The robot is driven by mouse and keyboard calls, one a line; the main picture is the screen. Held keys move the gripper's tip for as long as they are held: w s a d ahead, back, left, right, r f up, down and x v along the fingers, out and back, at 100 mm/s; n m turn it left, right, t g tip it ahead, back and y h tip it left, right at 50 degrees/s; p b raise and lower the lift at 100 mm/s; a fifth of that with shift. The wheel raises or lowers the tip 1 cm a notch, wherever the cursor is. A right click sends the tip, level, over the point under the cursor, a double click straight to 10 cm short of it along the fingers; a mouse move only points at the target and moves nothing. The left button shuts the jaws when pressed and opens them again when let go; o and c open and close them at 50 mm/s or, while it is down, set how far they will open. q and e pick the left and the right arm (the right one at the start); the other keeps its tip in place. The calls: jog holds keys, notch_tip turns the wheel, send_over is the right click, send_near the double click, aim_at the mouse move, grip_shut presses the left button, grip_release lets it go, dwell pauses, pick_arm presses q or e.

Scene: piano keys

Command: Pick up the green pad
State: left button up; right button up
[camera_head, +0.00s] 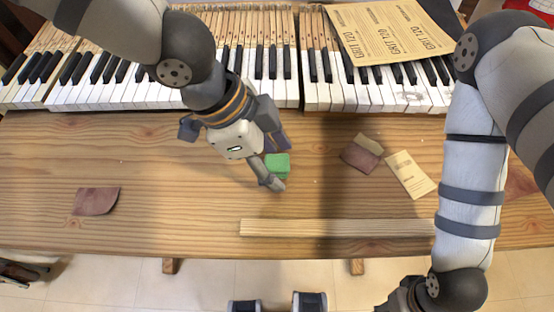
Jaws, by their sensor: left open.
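The green pad (280,160) is a small bright green block lying on the wooden table (190,200), near its middle. My left gripper (277,165) is above and around the pad, with one finger on its front side near the lower edge and the other on the far side, partly behind the gripper body. It is open. Part of the pad is hidden by the gripper, and I cannot tell if the fingers touch it. My right arm comes in from the right; its gripper (400,298) shows only in part at the bottom edge, beyond the table's front.
Piano keys (130,90) line the back, with sandpaper sheets (390,30) on them. A wooden strip (330,228) lies along the front. Dark red scraps (96,201) (358,157) and a tan sandpaper piece (410,174) lie about. The table's left middle is clear.

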aim_at(273, 161)
pick_arm(q)
jog(key=c, duration=0.9)
notch_tip(273, 161, up, 10)
jog(key=shift+p, duration=0.5)
jog(key=shift+o, duration=0.2)
